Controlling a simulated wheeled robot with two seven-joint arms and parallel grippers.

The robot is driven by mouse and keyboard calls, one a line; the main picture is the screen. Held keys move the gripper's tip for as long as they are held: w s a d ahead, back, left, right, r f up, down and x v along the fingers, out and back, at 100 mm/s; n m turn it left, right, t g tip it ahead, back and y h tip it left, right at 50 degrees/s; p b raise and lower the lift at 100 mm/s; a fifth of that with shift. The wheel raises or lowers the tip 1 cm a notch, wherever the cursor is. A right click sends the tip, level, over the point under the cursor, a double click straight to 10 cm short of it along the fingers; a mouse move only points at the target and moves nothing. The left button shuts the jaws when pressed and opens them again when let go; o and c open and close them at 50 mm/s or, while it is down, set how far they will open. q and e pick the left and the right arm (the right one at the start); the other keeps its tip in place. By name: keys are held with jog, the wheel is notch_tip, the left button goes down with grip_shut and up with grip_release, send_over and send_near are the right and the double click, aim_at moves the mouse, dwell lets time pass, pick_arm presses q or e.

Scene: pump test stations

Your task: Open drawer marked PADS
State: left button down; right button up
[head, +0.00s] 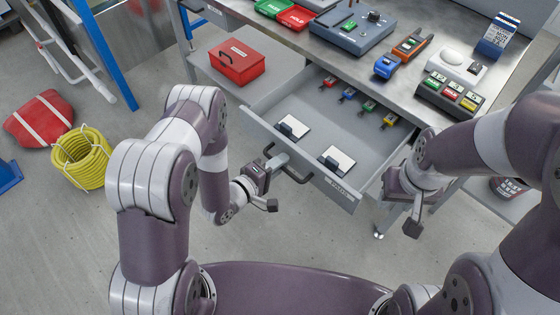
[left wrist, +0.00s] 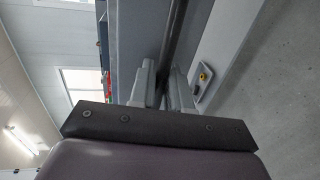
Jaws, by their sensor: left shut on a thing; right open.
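The drawer (head: 262,122) stands pulled out from under the bench. Its front carries a small label (head: 339,187), too small to read surely. Inside lie two white cards with dark blocks, the left one (head: 292,127) and the right one (head: 336,160), and several small coloured tags at the back. My left gripper (head: 276,163) is shut on the dark bar handle (head: 300,179) of the drawer. In the left wrist view the handle bar (left wrist: 173,45) runs between its fingers. My right gripper (head: 412,212) is open and empty, right of the drawer's front corner.
The bench top (head: 395,94) holds a grey instrument (head: 352,30), hand-held meters (head: 403,52) and a button box (head: 450,94). A red case (head: 237,62) sits on a shelf left of the drawer. A yellow hose coil (head: 81,158) and red bag (head: 38,118) lie on the floor.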

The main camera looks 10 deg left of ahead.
pick_arm(q)
jog(key=c, duration=1.3)
grip_release()
jog(key=shift+c, duration=0.2)
jog(key=v, duration=1.2)
jog(key=shift+s+a+p, duration=0.2)
jog(key=shift+s+p, duration=0.05)
jog(key=shift+p, duration=0.15)
